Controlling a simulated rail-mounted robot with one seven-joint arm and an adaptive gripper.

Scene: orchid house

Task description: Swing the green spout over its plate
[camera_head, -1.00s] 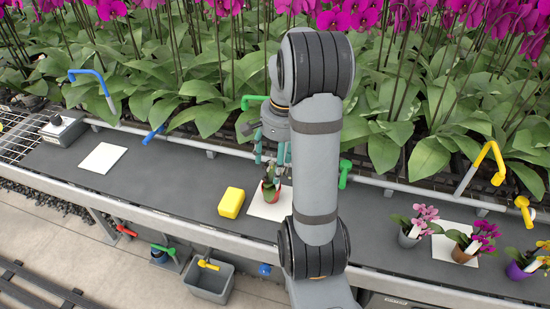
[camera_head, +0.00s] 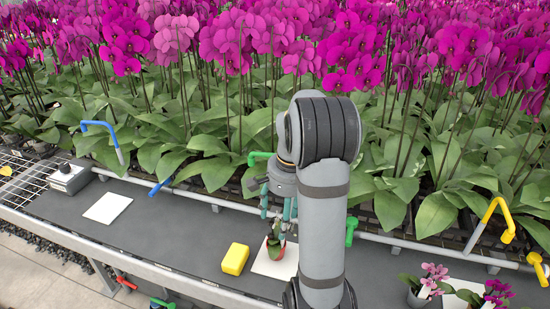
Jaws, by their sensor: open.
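The green spout (camera_head: 259,156) shows as a short green piece on the rail at the back of the bench, left of my arm; my arm and wrist hide the rest of it. A green handle (camera_head: 351,230) stands on the rail right of my arm. A white plate (camera_head: 262,268) lies on the bench below, with a red pot (camera_head: 275,250) holding a small plant on it. My gripper (camera_head: 277,214) is open, points down and hangs above the red pot, in front of the rail. No contact with the spout can be made out.
A yellow block (camera_head: 235,258) lies left of the white plate. A blue spout (camera_head: 102,130) and a bare white plate (camera_head: 107,208) are at left. A yellow spout (camera_head: 493,217) and potted orchids (camera_head: 426,285) are at right. Dense orchids stand behind the rail.

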